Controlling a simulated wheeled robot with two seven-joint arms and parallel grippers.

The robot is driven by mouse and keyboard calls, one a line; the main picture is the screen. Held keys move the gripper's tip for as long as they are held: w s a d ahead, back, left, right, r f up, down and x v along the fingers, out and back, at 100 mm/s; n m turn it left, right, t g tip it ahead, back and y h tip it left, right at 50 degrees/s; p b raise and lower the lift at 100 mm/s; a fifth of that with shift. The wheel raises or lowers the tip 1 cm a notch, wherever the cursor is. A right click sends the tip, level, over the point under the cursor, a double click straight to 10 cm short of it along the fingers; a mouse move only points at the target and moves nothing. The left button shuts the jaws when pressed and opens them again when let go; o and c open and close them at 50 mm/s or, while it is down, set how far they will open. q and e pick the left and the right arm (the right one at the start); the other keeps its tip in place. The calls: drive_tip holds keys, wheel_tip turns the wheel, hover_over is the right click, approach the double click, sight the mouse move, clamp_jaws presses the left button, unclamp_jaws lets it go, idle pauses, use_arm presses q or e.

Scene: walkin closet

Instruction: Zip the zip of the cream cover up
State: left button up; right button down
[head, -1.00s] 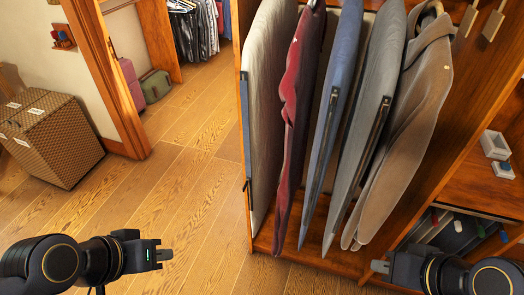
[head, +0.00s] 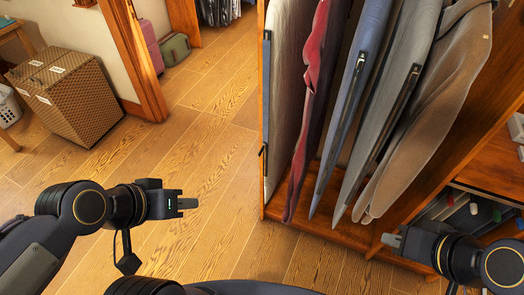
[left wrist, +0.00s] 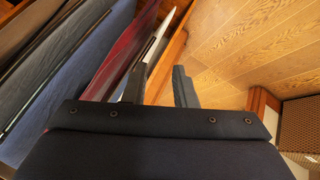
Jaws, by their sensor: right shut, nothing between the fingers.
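The cream cover (head: 287,95) hangs at the left end of the open wardrobe. A dark zip strip (head: 266,90) runs down its left edge, with a small dark pull (head: 263,150) low on it. The cover also shows as a pale sliver in the left wrist view (left wrist: 166,36). My left gripper (head: 190,203) is out over the floor, left of and below the cover, touching nothing. In the left wrist view its fingers (left wrist: 158,88) stand apart with nothing between them. My right gripper (head: 391,240) is shut and empty near the wardrobe's front bottom edge.
A red garment (head: 309,100), a blue cover (head: 355,90), a grey cover (head: 393,90) and a brown coat (head: 438,100) hang right of the cream cover. A woven hamper (head: 70,95) stands at the left. The floor (head: 215,130) between is clear.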

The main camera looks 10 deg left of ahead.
use_arm(q)
drive_tip(key=w+d+f+m+t+h+b, duration=0.15)
drive_tip(key=w+d+f+t+b, duration=0.35)
drive_tip(key=w+f+b, duration=0.55)
drive_tip(key=m+t+b, duration=0.3)
drive_tip(key=t+b, duration=0.3)
approach(261, 150)
drive_tip(key=x, duration=0.3)
drive_tip(key=shift+y, duration=0.45)
drive_tip(key=x, duration=0.7)
drive_tip(key=shift+s+d+f, duration=0.1)
drive_tip(key=shift+d, duration=0.05)
clamp_jaws()
